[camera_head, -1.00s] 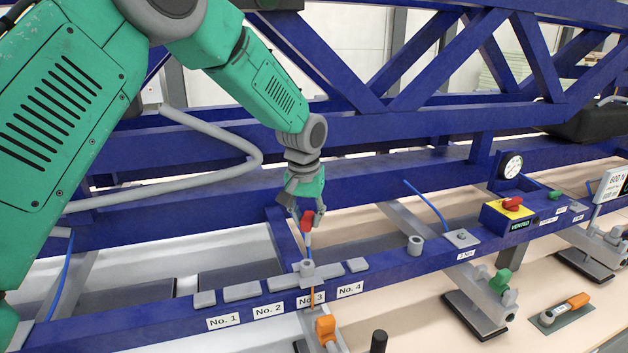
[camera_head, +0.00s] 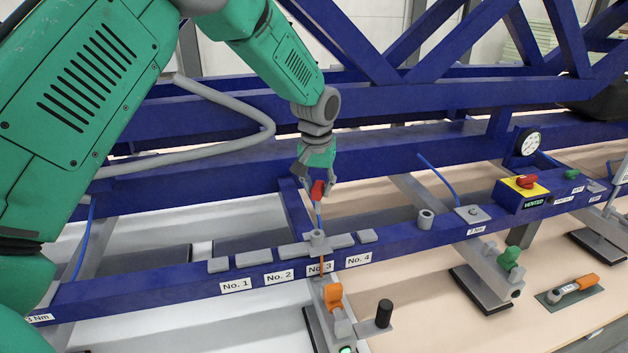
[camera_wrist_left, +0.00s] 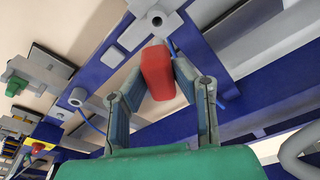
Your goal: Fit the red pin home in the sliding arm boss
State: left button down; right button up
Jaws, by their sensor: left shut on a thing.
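The red pin (camera_head: 318,190) has a red handle and a thin shaft pointing down. My left gripper (camera_head: 318,182) is shut on its red handle, above the blue rail. The grey boss (camera_head: 317,241) stands on the rail directly below, behind the "No. 3" label. My right gripper is not in view.
Flat grey plates (camera_head: 260,256) line the rail beside the boss. An orange-handled clamp (camera_head: 333,297) and a black knob (camera_head: 384,313) are below it. A blue truss (camera_head: 400,100) runs behind the gripper. A valve box with a red knob (camera_head: 524,190) sits at right.

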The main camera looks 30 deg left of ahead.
aim_at(316, 204)
pick_arm(q)
jog(key=shift+d+f, duration=0.25)
jog(key=shift+f, duration=0.2)
jog(key=shift+d+f, duration=0.2)
jog(key=shift+f, duration=0.25)
jog(key=shift+f+b, duration=0.3)
jog(key=shift+f, duration=0.1)
jog(key=shift+a+f, duration=0.35)
jog(key=shift+f, duration=0.2)
jog(key=shift+a+f, duration=0.3)
jog(key=shift+f, duration=0.2)
jog(key=shift+d+f, duration=0.15)
jog(key=shift+f, duration=0.05)
jog(key=shift+a+f, duration=0.1)
jog(key=shift+a, duration=0.7)
jog(key=shift+d, duration=0.65)
jog(key=shift+a+p, duration=0.1)
jog(key=shift+p, duration=0.25)
jog(key=shift+a, duration=0.25)
jog(key=shift+d, duration=0.2)
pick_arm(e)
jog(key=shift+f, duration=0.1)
